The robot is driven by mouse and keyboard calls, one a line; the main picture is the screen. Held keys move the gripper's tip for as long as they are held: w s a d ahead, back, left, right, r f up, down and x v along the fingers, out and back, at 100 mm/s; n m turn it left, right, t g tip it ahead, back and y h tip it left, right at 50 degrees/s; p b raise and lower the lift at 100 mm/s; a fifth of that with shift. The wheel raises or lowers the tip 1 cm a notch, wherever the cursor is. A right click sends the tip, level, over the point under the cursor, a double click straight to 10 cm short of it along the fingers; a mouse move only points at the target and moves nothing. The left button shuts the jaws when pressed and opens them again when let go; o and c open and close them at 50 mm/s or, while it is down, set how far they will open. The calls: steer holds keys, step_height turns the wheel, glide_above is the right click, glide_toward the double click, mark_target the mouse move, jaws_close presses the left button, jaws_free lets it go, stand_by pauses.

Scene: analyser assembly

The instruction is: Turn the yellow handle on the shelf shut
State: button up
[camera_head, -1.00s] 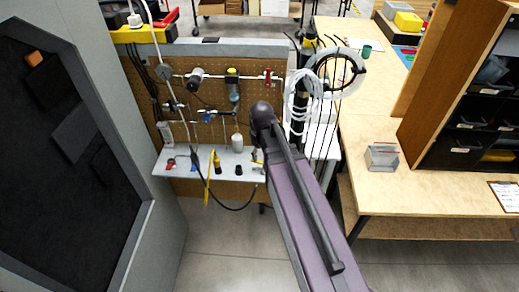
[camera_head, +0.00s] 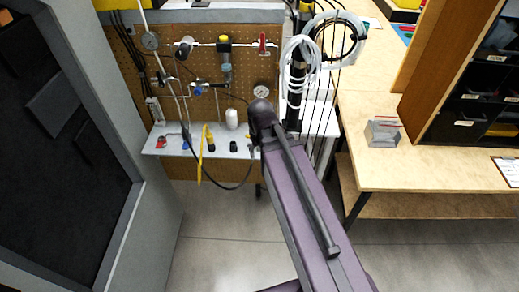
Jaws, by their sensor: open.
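A long, thin yellow handle (camera_head: 202,157) shows at the grey shelf (camera_head: 173,140) below the pegboard. It runs nearly up and down in the picture, crosses the shelf's front edge and reaches below it. A dark part lies beside its upper end, and how it is joined there is too small to tell. My purple arm link rises from the bottom right to a dark joint, just right of the shelf's middle. The arm covers part of the shelf's right end. My gripper does not show. The handle is apart from the visible part of my arm.
A pegboard (camera_head: 128,48) with pipes and a gauge (camera_head: 150,41) stands behind the shelf. A dark cable hangs below the shelf. A black post with white coiled hose (camera_head: 302,85) stands right of it, then a wooden table (camera_head: 430,172). A grey cabinet (camera_head: 155,225) stands left. Floor (camera_head: 225,235) between is clear.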

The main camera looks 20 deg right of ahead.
step_height(320, 180, down, 28)
steer(key=s+b, duration=0.2)
steer(key=b, duration=2.5)
steer(key=shift+s+r+m, duration=0.2)
steer(key=shift+s+m, duration=0.05)
steer(key=shift+m, duration=0.15)
steer(key=shift+d, duration=0.1)
steer(key=w+r+n+p, duration=0.1)
steer(key=w+r+p, duration=0.1)
steer(key=r+p, duration=1.4)
steer(key=w+r+p, duration=0.2)
steer(key=r+p, duration=1.4)
steer(key=w+r+n+p, duration=0.4)
steer(key=w+n, duration=0.6)
steer(key=w, duration=0.2)
steer(key=shift+w+n+g, duration=0.2)
steer(key=shift+n+g, duration=0.1)
steer(key=shift+n, duration=0.1)
